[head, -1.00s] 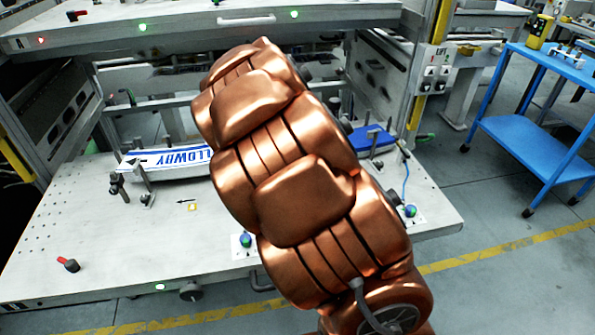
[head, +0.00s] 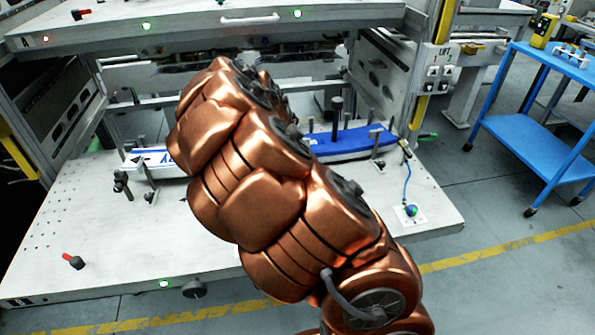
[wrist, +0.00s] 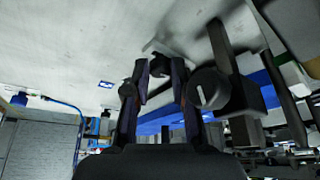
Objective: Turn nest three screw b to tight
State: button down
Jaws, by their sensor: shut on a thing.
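In the wrist view my gripper (wrist: 158,75) has its two dark fingers closed around a small dark knob-like screw head (wrist: 160,66) by the pale bench top. The fingertips hide its sides, and I cannot read any tight mark on it. A larger round dark knob with a white line (wrist: 207,88) sits just right of the right finger, beside a dark post. In the head view my copper arm reaches over the lower bench and hides the gripper and the held screw. The blue and white label bar (head: 350,143) lies on its supports, its middle partly behind my arm.
The lower bench (head: 90,225) carries posts at left (head: 120,185) and right (head: 377,158), and a red-handled lever (head: 73,261) at front left. A blue-green knob on a white plate (head: 411,211) has a blue cable. An upper shelf (head: 190,38) overhangs. A blue cart (head: 530,140) stands right.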

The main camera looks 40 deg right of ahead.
jog(key=c, duration=1.2)
grip_release()
jog(key=shift+c, duration=0.2)
jog(key=v, duration=1.2)
